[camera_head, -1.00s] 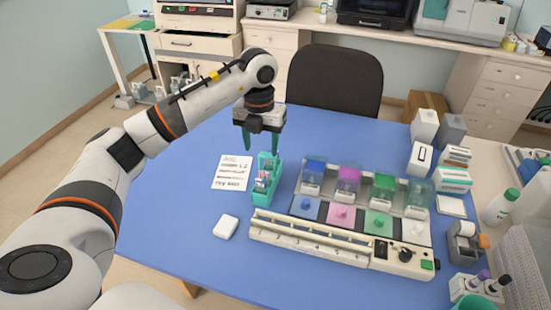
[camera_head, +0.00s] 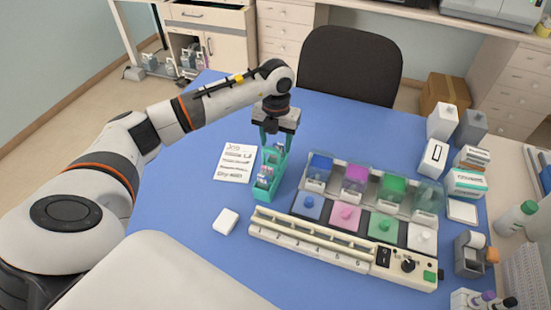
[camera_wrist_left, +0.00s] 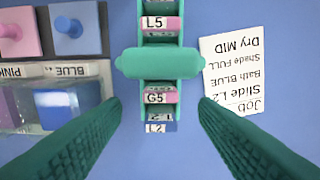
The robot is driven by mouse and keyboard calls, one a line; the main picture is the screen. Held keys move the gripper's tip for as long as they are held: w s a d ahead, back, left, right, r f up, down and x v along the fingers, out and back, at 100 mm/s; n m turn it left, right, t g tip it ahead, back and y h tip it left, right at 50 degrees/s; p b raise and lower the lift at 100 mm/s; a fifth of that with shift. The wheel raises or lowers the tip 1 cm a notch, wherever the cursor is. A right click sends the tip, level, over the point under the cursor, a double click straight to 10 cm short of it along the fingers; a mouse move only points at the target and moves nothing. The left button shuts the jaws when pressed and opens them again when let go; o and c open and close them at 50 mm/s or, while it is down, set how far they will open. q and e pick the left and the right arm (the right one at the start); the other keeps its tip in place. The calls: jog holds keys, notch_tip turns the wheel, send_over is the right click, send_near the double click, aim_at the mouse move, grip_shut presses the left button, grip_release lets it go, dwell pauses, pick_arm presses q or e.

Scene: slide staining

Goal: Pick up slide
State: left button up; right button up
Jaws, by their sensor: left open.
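A teal slide rack (camera_head: 262,191) with a crossbar handle (camera_wrist_left: 160,62) stands on the blue table and holds several slides. In the left wrist view, slide labels read L5 (camera_wrist_left: 157,23), G5 (camera_wrist_left: 158,97) and L2 (camera_wrist_left: 160,127), with L2 at the rack's near end. My left gripper (camera_head: 277,141) is open and empty above the far end of the rack. In the wrist view its green fingers (camera_wrist_left: 160,103) are spread either side of the rack, apart from the slides. My right gripper is not in view.
A job card (camera_wrist_left: 232,72) beside the rack reads Slide L2, Bath BLUE, Shade FULL, Dry MID. A staining station with blue (camera_head: 308,205), pink, green and white lids stands to the right. A white block (camera_head: 226,221) lies at the front left. Boxes (camera_head: 441,122) stand at the far right.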

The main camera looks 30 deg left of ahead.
aim_at(275, 162)
pick_arm(q)
jog(key=f, duration=0.1)
jog(key=f+p, duration=0.2)
jog(key=shift+s+f, duration=0.25)
jog(key=shift+s, duration=0.05)
jog(key=shift+w+f, duration=0.1)
jog(key=shift+f, duration=0.5)
jog(key=c, duration=1.1)
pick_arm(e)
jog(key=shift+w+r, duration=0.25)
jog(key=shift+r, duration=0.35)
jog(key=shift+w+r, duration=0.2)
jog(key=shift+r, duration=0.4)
pick_arm(q)
jog(key=shift+o, duration=0.2)
jog(key=shift+r, duration=0.1)
